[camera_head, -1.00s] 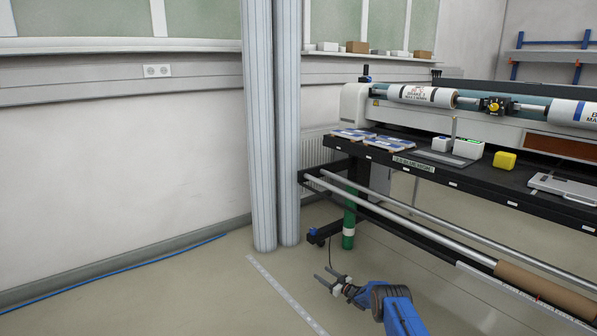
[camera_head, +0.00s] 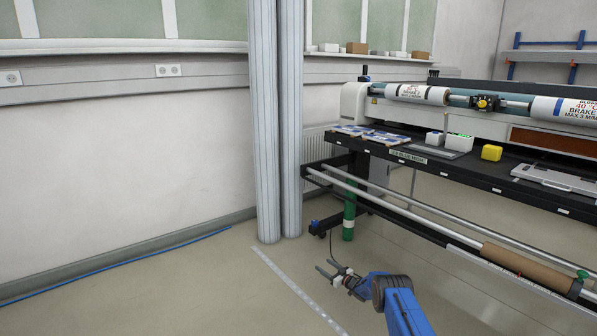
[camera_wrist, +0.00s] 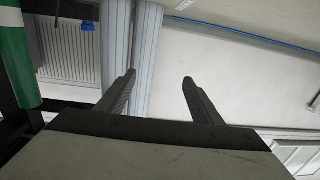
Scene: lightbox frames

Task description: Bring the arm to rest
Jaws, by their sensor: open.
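My gripper (camera_head: 329,268) is open and empty, low in the head view, in front of the machine and above the floor. My blue arm reaches up to it from the bottom edge. In the wrist view my gripper (camera_wrist: 160,80) shows two dark fingers spread apart with nothing between them. Beyond the fingers are the grey pillars and the pale wall, seen tilted. No object touches the fingers.
The long machine (camera_head: 400,160) with rollers and a black table stands on the right. A green cylinder (camera_head: 349,215) stands by its leg. Two pillars (camera_head: 278,130) stand at the middle. A blue cable (camera_head: 120,262) runs along the wall.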

